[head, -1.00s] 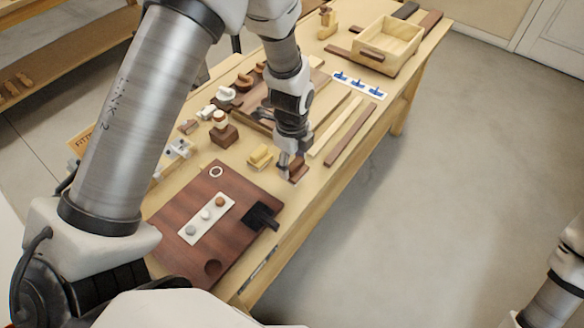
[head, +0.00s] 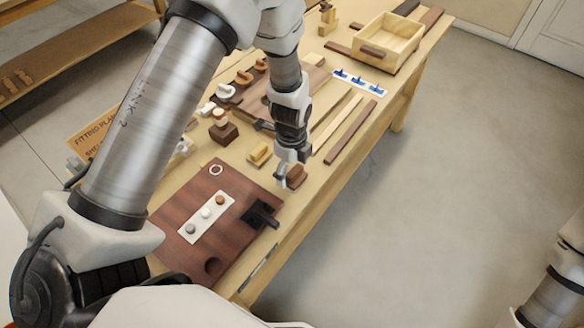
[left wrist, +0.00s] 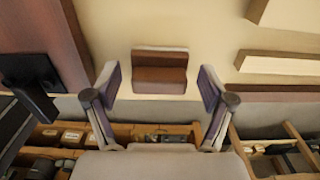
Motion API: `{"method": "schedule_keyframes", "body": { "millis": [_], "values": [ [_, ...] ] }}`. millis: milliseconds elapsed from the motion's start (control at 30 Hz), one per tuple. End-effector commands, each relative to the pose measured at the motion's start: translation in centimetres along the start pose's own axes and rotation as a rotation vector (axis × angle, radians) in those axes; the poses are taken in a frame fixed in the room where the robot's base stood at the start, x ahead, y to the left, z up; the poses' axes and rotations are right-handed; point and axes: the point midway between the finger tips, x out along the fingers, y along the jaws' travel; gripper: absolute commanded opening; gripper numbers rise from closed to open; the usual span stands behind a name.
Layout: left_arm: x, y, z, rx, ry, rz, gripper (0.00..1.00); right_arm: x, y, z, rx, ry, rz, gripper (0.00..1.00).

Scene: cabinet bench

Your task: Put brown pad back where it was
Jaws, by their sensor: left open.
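A small brown block with a stepped top, which I take as the brown pad (head: 297,177), sits on the bench near its front edge. It also shows in the left wrist view (left wrist: 160,73), with a pale strip along its far side. My left gripper (head: 289,176) is open over it. In the left wrist view the fingertips (left wrist: 161,84) stand on either side of the block, with a gap on both sides. I cannot tell how high the fingers are above the bench. My right gripper is out of view.
A similar yellow block (head: 259,154) stands left of the brown one. A dark red board (head: 177,213) with a white strip of round pieces (head: 206,215) and a black clamp (head: 262,214) lies nearer. Long strips (head: 350,132) lie to the right. A wooden drawer box (head: 390,45) stands farther back.

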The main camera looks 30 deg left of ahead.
Motion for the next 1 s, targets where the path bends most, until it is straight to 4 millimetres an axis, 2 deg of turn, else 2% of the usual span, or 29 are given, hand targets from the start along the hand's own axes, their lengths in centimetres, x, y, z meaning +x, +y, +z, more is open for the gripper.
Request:
{"method": "schedule_keyframes", "body": {
  "millis": [167,400,533,700,1000],
  "values": [
    [-2.3,-0.1,0.0,0.000,0.000,-0.004,0.82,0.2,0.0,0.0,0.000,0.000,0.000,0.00],
    [-8.6,-0.1,0.0,0.001,-0.001,-0.006,0.82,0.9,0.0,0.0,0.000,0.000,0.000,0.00],
    [-11.1,-0.1,0.0,0.000,0.000,-0.004,0.82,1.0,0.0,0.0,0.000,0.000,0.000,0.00],
    [-12.3,0.0,0.0,0.000,0.000,-0.001,0.82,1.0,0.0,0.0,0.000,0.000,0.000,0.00],
    [-12.3,0.0,0.0,0.000,0.000,0.000,0.82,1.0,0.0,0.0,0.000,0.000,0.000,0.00]
  ]
}}
